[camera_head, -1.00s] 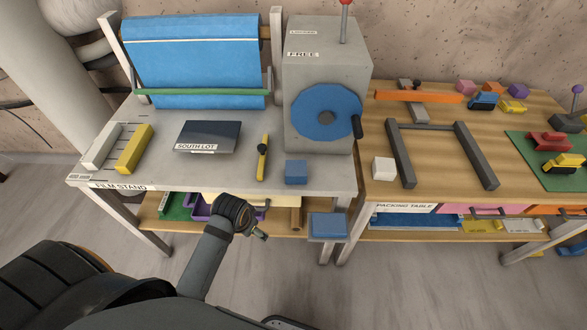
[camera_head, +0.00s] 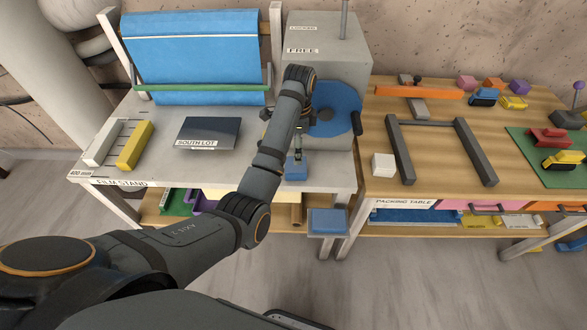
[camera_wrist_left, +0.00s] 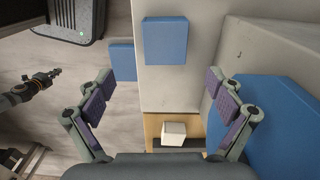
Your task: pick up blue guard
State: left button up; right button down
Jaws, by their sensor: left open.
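A small blue block (camera_head: 296,171), which looks like the blue guard, lies on the film stand's grey slab near its front right corner. It also shows in the left wrist view (camera_wrist_left: 165,42). My left gripper (camera_head: 298,153) is above and just behind it in the head view, partly overlapping it. In the left wrist view my left gripper (camera_wrist_left: 160,100) has its fingers wide apart with nothing between them, and the block lies beyond the fingertips. My right gripper (camera_wrist_left: 45,80) shows small at the left edge of that view; its jaw state is unclear.
A grey machine (camera_head: 330,60) with a blue disc (camera_head: 345,100) and handle stands close behind. A blue pad (camera_head: 328,222) sits lower, at the stand's front. A white cube (camera_head: 383,166) and dark frame (camera_head: 400,150) are on the packing table. A yellow-black tool is hidden behind my arm.

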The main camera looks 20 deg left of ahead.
aim_at(297, 166)
pick_arm(q)
notch_tip(297, 166, down, 6)
jog(key=b, duration=0.5)
jog(key=shift+w+b, duration=0.15)
jog(key=shift+b, duration=0.2)
jog(key=shift+a+f+b, duration=0.1)
jog(key=shift+f+b, duration=0.45)
jog(key=shift+b, duration=0.15)
jog(key=f, duration=0.3)
jog(key=shift+w+a+f, duration=0.1)
jog(key=shift+w+f, duration=0.2)
jog(key=shift+s, duration=0.1)
jog(key=c, duration=1.2)
